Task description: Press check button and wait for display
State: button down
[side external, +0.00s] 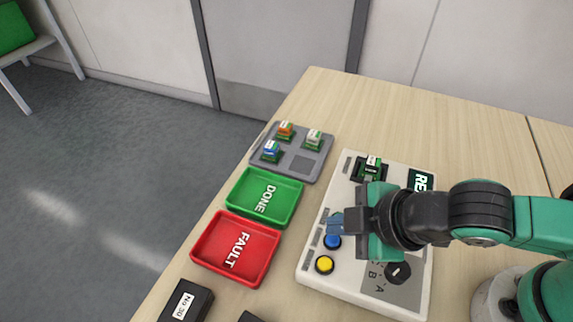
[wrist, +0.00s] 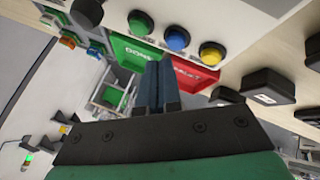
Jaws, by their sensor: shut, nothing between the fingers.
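The white test panel (side external: 310,266) lies on the table and carries a blue button (side external: 332,241) and a yellow button (side external: 324,264). In the wrist view a green button (wrist: 140,23) stands in a row with the blue button (wrist: 177,38) and yellow button (wrist: 212,53). My gripper (side external: 336,222) is shut and empty, its tips close to the blue button; I cannot tell whether they touch anything. In the wrist view its fingers (wrist: 165,66) point just below the buttons. The dark green display (side external: 421,180) shows "RE", the rest hidden by my arm. No button label is readable.
A green-and-white module (side external: 372,167) sits in the panel's socket. A knob (side external: 397,272) is marked A and B. A grey tray (side external: 318,176) with several modules, a green DONE tray (side external: 237,193) and a red FAULT tray (side external: 205,247) stand left. Black boxes (side external: 187,301) lie in front.

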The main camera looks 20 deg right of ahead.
aim_at(337, 239)
jog(key=shift+f, duration=0.4)
dwell(0.4)
jog(key=shift+r, duration=0.45)
jog(key=shift+r, duration=0.1)
jog(key=shift+r, duration=2.4)
